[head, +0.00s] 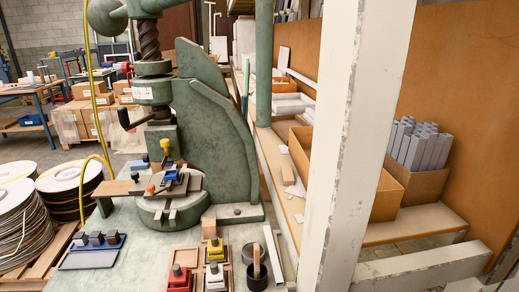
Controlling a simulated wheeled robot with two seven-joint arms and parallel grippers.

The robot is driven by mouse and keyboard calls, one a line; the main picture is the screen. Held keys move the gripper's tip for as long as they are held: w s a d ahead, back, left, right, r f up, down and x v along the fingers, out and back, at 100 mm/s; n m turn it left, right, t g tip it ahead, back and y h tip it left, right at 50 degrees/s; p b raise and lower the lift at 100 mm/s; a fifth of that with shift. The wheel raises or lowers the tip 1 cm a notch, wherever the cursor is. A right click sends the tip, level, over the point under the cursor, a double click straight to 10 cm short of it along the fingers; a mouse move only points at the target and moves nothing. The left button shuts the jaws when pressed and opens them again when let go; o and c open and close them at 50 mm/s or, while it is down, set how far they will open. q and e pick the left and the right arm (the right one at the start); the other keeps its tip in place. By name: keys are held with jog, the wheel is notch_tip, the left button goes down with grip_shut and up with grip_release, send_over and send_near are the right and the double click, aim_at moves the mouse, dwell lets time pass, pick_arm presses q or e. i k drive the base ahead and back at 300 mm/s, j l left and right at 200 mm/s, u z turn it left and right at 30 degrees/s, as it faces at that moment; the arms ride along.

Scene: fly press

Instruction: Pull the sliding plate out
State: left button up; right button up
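The green fly press (215,120) stands on the green bench, its screw and ram above a round bed (172,212). On the bed sits a fixture with blue, yellow and orange parts. A flat brown plate (118,188), which looks like the sliding plate, juts out to the left from under the fixture. A small dark knob stands on this plate near the middle of its visible part. The plate's right part is hidden by the fixture. Neither of my grippers shows in the head view, and nothing is seen touching the plate.
Red, yellow and white blocks sit in wooden trays (200,274) at the front, beside a dark cup (256,275). A blue rack (92,250) holds dark parts at left. A pale post (355,150) stands at right. The bench between rack and press is clear.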

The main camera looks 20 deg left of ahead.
aim_at(141, 183)
jog(key=u, duration=1.45)
jog(key=j, duration=0.65)
jog(key=i+j+z, duration=0.15)
jog(key=j, duration=0.45)
jog(key=i+j, duration=0.1)
jog(key=j, duration=0.4)
jog(key=i+j+z, duration=0.15)
jog(key=j, duration=0.85)
jog(key=i+j+z, duration=0.1)
jog(key=j, duration=0.4)
jog(key=i+j+z, duration=0.2)
jog(key=i+j, duration=0.6)
jog(key=i, duration=0.05)
